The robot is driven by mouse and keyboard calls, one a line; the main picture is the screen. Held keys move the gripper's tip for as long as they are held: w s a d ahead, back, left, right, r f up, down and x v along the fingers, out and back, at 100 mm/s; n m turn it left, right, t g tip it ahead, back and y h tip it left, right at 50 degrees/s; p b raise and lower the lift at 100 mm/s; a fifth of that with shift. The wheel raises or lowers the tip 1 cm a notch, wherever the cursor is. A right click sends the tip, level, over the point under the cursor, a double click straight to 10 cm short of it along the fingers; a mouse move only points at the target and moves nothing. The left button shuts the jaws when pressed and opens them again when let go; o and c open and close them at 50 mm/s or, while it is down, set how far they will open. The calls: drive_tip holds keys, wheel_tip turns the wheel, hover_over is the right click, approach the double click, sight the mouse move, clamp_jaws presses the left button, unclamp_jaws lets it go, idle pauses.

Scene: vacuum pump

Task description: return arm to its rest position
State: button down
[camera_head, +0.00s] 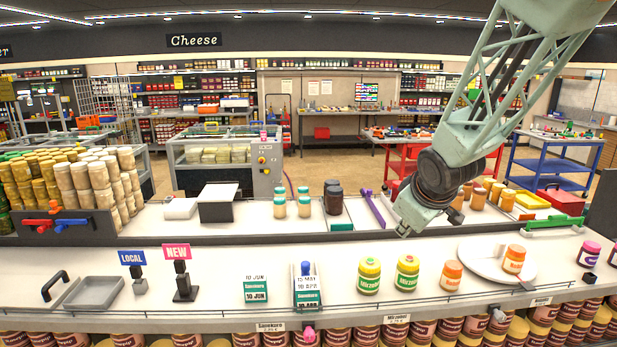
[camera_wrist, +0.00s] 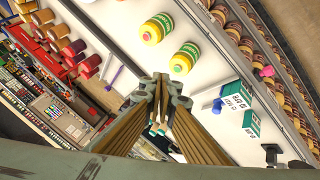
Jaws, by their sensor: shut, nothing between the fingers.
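My gripper (camera_head: 405,230) hangs from my pale green lattice arm at the right of the head view.
A round white plate (camera_head: 490,265) is to the right. Dark jars (camera_head: 333,198) and a purple tool (camera_head: 373,209) are left of my gripper. A grey tray (camera_head: 94,293) lies far left.

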drive_tip(key=s+r+m+g+b, duration=0.1)
drive_tip(key=s+r+m+b, duration=0.1)
drive_tip(key=s, duration=0.9)
drive_tip(key=s+r+m+g+b, duration=0.1)
drive_tip(key=s+r+m+b, duration=0.15)
drive_tip(key=s, duration=0.95)
drive_tip(key=s+a+f+m+g+b, duration=0.1)
drive_tip(key=s+a+f+b, duration=0.1)
drive_tip(key=s, duration=1)
drive_tip(key=s+a+f+m+g+b, duration=0.1)
drive_tip(key=s+a+m+b, duration=0.1)
drive_tip(key=s, duration=1.1)
drive_tip(key=shift+s+a+f+y+b, duration=0.2)
drive_tip(key=shift+a+f+y+b, duration=0.1)
drive_tip(key=shift+a+f+b, duration=0.15)
